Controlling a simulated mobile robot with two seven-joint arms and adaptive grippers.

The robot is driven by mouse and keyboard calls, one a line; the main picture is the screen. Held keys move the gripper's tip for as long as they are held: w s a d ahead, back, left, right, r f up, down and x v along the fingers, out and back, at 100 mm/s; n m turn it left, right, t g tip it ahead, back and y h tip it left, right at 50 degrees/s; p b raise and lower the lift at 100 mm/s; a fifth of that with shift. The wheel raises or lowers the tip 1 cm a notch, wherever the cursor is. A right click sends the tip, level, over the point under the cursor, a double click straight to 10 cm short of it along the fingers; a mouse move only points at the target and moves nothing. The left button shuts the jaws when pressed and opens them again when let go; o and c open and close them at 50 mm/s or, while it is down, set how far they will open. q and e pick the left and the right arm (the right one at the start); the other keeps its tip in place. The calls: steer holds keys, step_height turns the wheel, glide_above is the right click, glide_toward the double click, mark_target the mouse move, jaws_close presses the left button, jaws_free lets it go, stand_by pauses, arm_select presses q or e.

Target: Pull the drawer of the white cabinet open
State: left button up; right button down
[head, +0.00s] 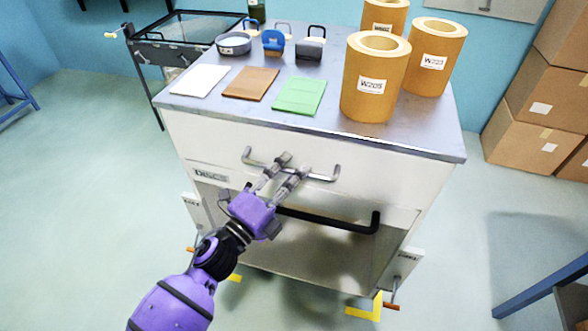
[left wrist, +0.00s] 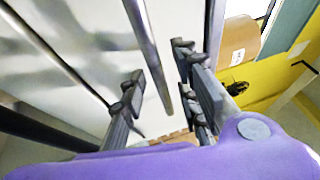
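The white cabinet (head: 390,160) stands in front of me with a grey top. The drawer front (head: 215,150) is its upper white panel and looks flush with the cabinet. A grey metal bar handle (head: 322,177) runs across it; the bar also shows in the left wrist view (left wrist: 150,50). My left gripper (head: 293,167) is at the middle of this handle. In the left wrist view its fingers (left wrist: 158,85) are apart, with the bar between them and gaps visible beside it. Whether a finger touches the bar is unclear. My right gripper is in neither view.
A black bar handle (head: 340,223) sits lower, below my left gripper. On the top stand kraft rolls (head: 374,85), a green pad (head: 299,95), a brown pad (head: 251,84) and a white pad (head: 200,80). Boxes (head: 535,95) are stacked right. Floor on the left is clear.

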arm_select(q)
steer(key=shift+w+d, duration=0.35)
steer(key=shift+w, duration=0.05)
steer(key=shift+c, duration=0.2)
steer(key=c, duration=0.6)
jaws_close()
